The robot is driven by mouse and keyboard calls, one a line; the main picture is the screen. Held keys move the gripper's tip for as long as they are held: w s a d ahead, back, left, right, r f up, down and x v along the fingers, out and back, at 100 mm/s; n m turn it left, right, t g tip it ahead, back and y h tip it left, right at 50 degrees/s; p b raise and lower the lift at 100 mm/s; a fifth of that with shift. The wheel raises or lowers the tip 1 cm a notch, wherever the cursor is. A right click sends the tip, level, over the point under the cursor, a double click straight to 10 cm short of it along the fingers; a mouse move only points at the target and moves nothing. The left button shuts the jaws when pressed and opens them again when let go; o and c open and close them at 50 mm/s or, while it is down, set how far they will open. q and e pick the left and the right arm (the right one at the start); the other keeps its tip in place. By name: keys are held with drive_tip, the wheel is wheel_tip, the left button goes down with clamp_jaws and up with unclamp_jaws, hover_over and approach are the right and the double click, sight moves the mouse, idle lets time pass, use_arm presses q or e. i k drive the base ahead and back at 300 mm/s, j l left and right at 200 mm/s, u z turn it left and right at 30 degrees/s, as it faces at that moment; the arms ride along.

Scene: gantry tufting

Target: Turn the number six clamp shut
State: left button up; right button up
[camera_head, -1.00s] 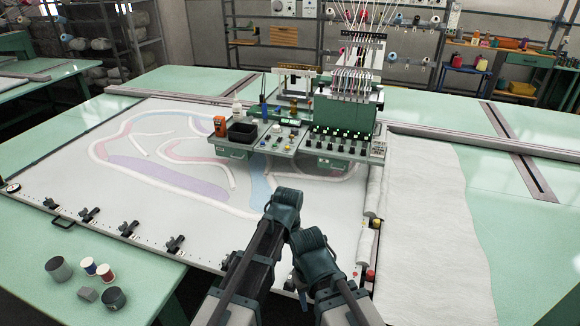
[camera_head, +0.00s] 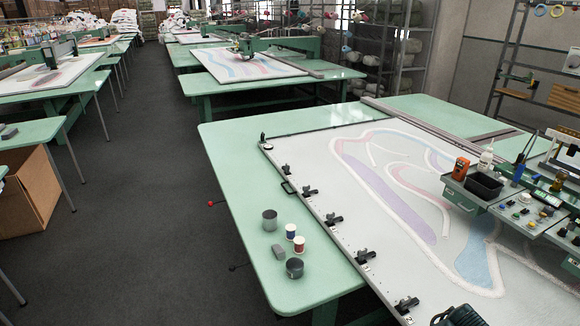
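Several black clamps sit along the near-left rail of the tufting frame (camera_head: 345,238). One clamp (camera_head: 405,305) is near the bottom edge, with others up the rail: a clamp (camera_head: 364,257), a clamp (camera_head: 333,219), a clamp (camera_head: 309,192) and a clamp (camera_head: 287,169) at the far end. The numbers by them are too small to read, so I cannot tell which is number six, or whether each is open or shut. A dark part of my arm shows at the bottom edge, right of the nearest clamp. Neither gripper is in view.
A grey pot (camera_head: 269,220), two thread spools (camera_head: 299,244), a grey block (camera_head: 278,252) and a dark pot (camera_head: 295,268) stand on the green table (camera_head: 243,190) left of the rail. The aisle floor (camera_head: 150,230) is open. A cardboard box (camera_head: 28,192) is at left.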

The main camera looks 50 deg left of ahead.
sight(288, 168)
drive_tip(key=u, duration=1.6)
drive_tip(key=z, duration=0.6)
drive_tip(key=i+j+z, duration=0.15)
drive_tip(key=j+z, duration=0.2)
drive_tip(key=i+j+z, duration=0.15)
drive_tip(key=j+z, duration=0.5)
drive_tip(key=i+j+z, duration=0.2)
drive_tip(key=j, duration=1.55)
drive_tip(key=j+z, duration=0.2)
drive_tip(key=j, duration=1.55)
